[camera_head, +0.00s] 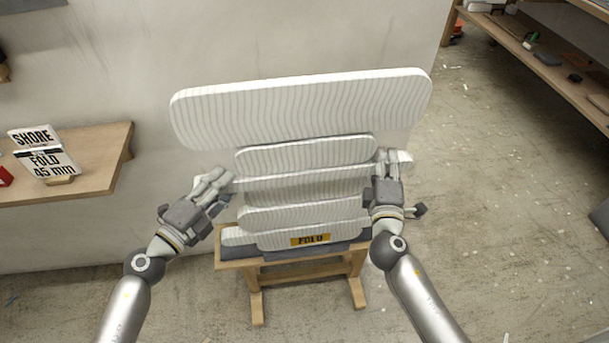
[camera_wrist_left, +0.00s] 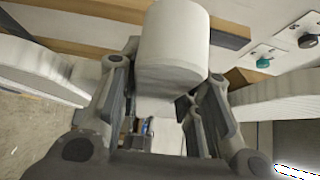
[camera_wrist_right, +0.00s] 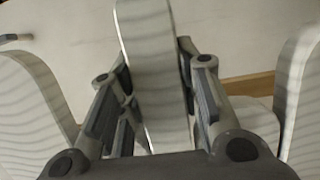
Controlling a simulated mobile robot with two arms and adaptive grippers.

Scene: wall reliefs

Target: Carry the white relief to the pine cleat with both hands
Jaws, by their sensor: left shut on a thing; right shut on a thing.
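The white relief (camera_head: 300,108) is a stack of ribbed, rounded slats with a yellow FOLD label (camera_head: 310,240) low on it. It is upright in front of me, above the padded wooden stand; I cannot tell whether it touches the pad. My left gripper (camera_head: 224,182) is shut on a slat end at its left edge; that white end (camera_wrist_left: 172,50) fills the jaws in the left wrist view. My right gripper (camera_head: 389,160) is shut on a slat at the right edge, also seen in the right wrist view (camera_wrist_right: 155,75). I cannot identify the pine cleat for certain.
A wooden stand (camera_head: 308,268) with grey padding is below the relief. A wooden wall shelf (camera_head: 95,160) with signs is at left. A workbench (camera_head: 560,75) is at upper right. Floor at right is mostly clear. A wooden strip (camera_wrist_left: 85,45) shows in the left wrist view.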

